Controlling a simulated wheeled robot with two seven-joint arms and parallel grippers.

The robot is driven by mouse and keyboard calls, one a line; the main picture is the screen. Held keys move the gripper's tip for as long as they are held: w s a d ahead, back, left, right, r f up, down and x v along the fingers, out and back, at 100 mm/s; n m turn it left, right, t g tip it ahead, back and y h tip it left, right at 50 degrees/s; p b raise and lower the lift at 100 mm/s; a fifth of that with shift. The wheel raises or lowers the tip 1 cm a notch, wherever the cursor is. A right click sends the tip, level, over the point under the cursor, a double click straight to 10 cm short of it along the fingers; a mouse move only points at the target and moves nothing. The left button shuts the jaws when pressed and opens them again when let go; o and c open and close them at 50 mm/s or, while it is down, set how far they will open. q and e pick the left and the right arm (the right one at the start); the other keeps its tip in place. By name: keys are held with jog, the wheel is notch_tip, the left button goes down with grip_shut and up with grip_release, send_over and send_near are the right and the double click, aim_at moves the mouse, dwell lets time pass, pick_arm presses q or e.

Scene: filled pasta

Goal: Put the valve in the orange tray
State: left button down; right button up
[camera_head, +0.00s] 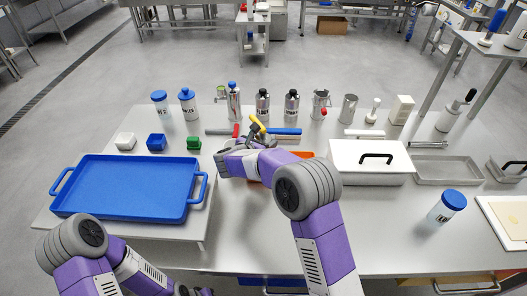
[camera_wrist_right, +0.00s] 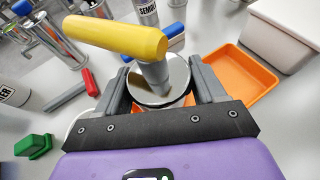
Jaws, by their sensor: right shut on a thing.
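The valve has a yellow handle (camera_head: 257,124) and, in the right wrist view, a grey stem on a shiny round metal body (camera_wrist_right: 160,84). My right gripper (camera_wrist_right: 152,92) is shut on the valve, with one finger on each side of the metal body. The orange tray (camera_wrist_right: 246,76) lies just right of the gripper in that view, and a bit of orange shows under the valve. In the head view most of the orange tray (camera_head: 306,154) is hidden behind my right arm.
A blue tray (camera_head: 130,188) stands at the left. A white lidded box (camera_head: 352,160) stands right of the orange tray. Bottles, cans and small coloured boxes line the back. The front middle of the table is clear.

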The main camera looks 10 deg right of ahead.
jog(key=shift+f+b, duration=0.4)
jog(key=shift+f, duration=1.2)
jog(key=shift+f, duration=0.1)
jog(key=shift+f, duration=0.15)
jog(key=o, duration=1.5)
jog(key=shift+c, duration=0.2)
jog(key=shift+a+r, duration=0.1)
jog(key=shift+r, duration=0.15)
jog(key=p+v, duration=0.2)
jog(key=v, duration=1)
